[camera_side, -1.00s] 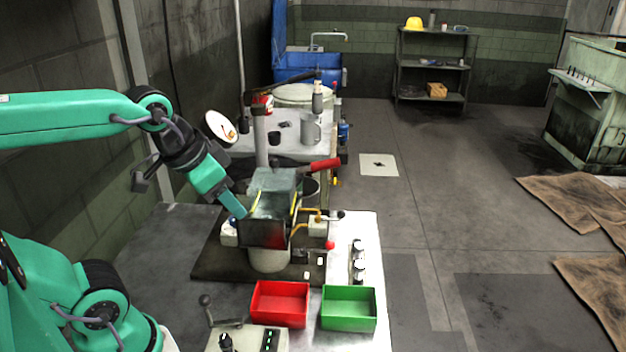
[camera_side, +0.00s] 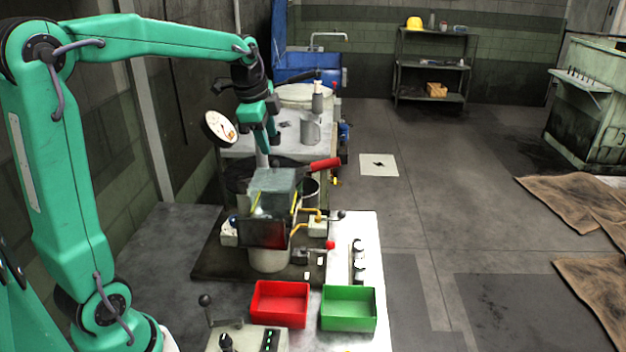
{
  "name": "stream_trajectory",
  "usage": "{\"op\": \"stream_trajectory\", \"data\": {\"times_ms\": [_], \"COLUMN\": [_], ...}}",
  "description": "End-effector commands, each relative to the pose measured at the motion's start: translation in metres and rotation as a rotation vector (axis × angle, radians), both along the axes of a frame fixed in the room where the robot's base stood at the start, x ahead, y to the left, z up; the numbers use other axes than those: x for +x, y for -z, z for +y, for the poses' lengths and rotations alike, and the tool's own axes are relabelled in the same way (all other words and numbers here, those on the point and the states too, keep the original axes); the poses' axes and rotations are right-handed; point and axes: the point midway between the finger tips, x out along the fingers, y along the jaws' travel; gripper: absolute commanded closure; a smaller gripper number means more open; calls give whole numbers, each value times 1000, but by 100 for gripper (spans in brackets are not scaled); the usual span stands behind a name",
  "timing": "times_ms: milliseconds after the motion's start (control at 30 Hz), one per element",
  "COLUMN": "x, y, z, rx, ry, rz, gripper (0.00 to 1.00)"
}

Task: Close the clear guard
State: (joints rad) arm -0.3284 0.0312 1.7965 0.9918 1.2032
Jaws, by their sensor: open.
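The bolt former (camera_side: 268,262) stands on a dark base plate in the middle of the view. A see-through grey box (camera_side: 274,180) with yellow edge strips sits on top of it, which looks like the clear guard. A dark, glossy panel (camera_side: 262,234) with a red tint covers its front. I cannot tell how far the guard is open. My gripper (camera_side: 267,146) points down, open and empty, at the back of the box and in front of the white table. Its fingertips are small, and I cannot tell whether they touch anything.
A round dial (camera_side: 219,127) and a red-handled lever (camera_side: 324,164) stand close to my gripper. A red bin (camera_side: 279,304) and a green bin (camera_side: 348,308) sit at the front. A control box (camera_side: 247,338) with a lever is at front left.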

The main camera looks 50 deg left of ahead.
Motion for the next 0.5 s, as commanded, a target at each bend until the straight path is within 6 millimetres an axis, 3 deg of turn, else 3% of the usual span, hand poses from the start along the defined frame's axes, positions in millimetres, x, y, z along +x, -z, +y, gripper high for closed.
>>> {"op": "stream_trajectory", "data": {"times_ms": [200,500], "x": [14,16], "y": [7,9], "z": [19,20], "rx": [25,28], "ry": [70,78], "rz": [24,27], "gripper": [56,56]}}
